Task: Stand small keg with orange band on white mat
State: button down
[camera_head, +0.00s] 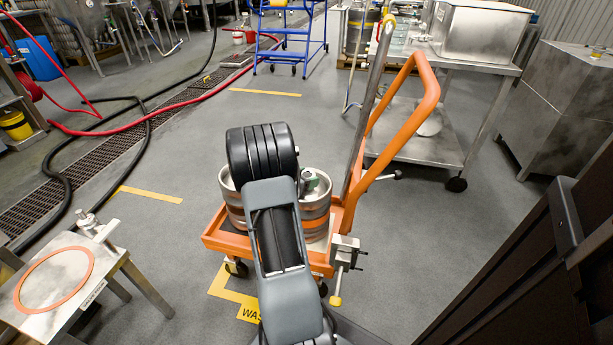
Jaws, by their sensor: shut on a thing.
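Silver metal with orange bands shows on both sides of my arm in the head view, on an orange cart (222,240). The right part (316,214) has a pale green and white fitting on top. The left part (233,203) is at the same height. My arm covers the middle, so I cannot tell whether this is one keg or two. A small pale patch (319,244) shows on the cart deck below the right part; I cannot tell if it is the white mat. My gripper is hidden behind my arm links.
The cart's orange handle (419,115) rises at the right, with a grey clamp (345,252) on its near corner. A steel table (32,312) with an orange ring stands at the lower left. Hoses cross the left floor. A steel trolley (432,151) stands behind the cart.

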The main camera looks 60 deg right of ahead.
jog(key=shift+c, duration=1.5)
grip_release()
jog(key=shift+f, duration=0.1)
